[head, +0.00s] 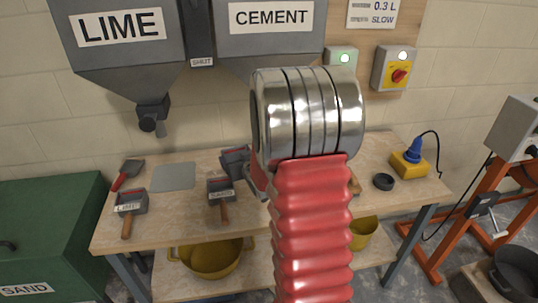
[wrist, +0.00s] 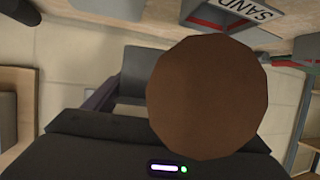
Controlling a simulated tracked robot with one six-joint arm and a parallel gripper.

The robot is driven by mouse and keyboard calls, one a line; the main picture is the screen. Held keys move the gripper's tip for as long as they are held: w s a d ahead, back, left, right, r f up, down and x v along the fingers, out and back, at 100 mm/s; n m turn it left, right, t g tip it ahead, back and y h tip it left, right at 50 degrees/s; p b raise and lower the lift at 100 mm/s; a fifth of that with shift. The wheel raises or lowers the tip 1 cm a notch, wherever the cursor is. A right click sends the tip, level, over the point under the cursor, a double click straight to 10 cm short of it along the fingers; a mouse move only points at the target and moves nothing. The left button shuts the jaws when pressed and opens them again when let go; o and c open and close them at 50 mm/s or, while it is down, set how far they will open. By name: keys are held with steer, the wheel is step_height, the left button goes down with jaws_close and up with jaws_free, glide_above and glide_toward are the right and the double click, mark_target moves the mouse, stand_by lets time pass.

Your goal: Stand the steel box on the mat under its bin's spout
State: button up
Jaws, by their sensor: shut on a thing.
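My gripper (wrist: 165,140) is shut on a brown round-ended handle (wrist: 208,98), which fills the middle of the wrist view. The handle hides most of what lies beyond it. In the head view my arm covers the gripper. A grey steel box with red inside (head: 234,160) shows just left of my arm, partly hidden; it appears to be the held box, but its label cannot be read. The flat grey mat (head: 174,177) lies bare on the bench, below and slightly right of the lime bin's spout (head: 152,114).
A lime-labelled box (head: 130,203) and another labelled box (head: 220,190) stand with handles toward the front of the bench (head: 168,219). A red-handled trowel (head: 128,174) lies left of the mat. The lime bin (head: 120,35) and cement bin (head: 270,25) hang above. A sand-labelled box (wrist: 262,15) shows in the wrist view.

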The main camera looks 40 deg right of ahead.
steer(key=w+a+r+n+y, duration=0.1)
steer(key=a+n+y, duration=0.2)
steer(key=a, duration=2.6)
steer(key=shift+w+n+y, duration=0.3)
steer(key=shift+y, duration=0.3)
